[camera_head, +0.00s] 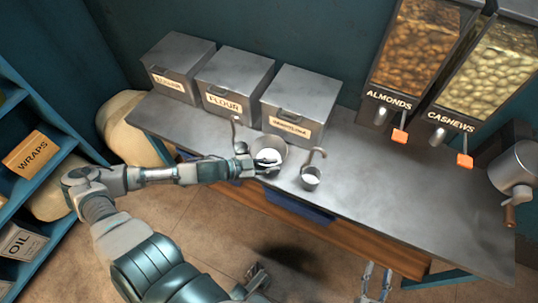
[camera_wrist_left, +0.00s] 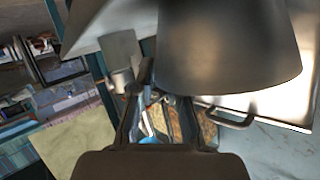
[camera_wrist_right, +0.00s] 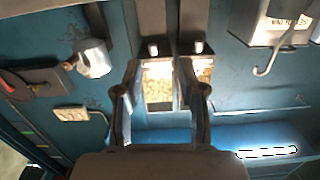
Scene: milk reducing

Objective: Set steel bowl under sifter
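The steel bowl (camera_head: 279,146) stands on the counter near its front edge, with white contents. In the left wrist view the bowl (camera_wrist_left: 228,45) fills the upper right and hides part of one finger. My left gripper (camera_head: 268,165) is at the bowl's near rim, its fingers seeming to straddle the wall; whether they are closed on it is unclear. A steel cylinder with a wooden handle (camera_head: 515,162), perhaps the sifter, is at the far right; it seems to show in the right wrist view (camera_wrist_right: 93,58). My right gripper (camera_head: 375,281) is open and empty, low before the counter; its fingers (camera_wrist_right: 160,92) are apart.
A ladle with white contents (camera_head: 310,178) stands right of the bowl, and another handled scoop (camera_head: 235,135) is left of it. Bins, including flour (camera_head: 235,78), line the back. Almond (camera_head: 403,55) and cashew (camera_head: 485,75) dispensers stand behind. The counter's right half (camera_head: 400,200) is clear.

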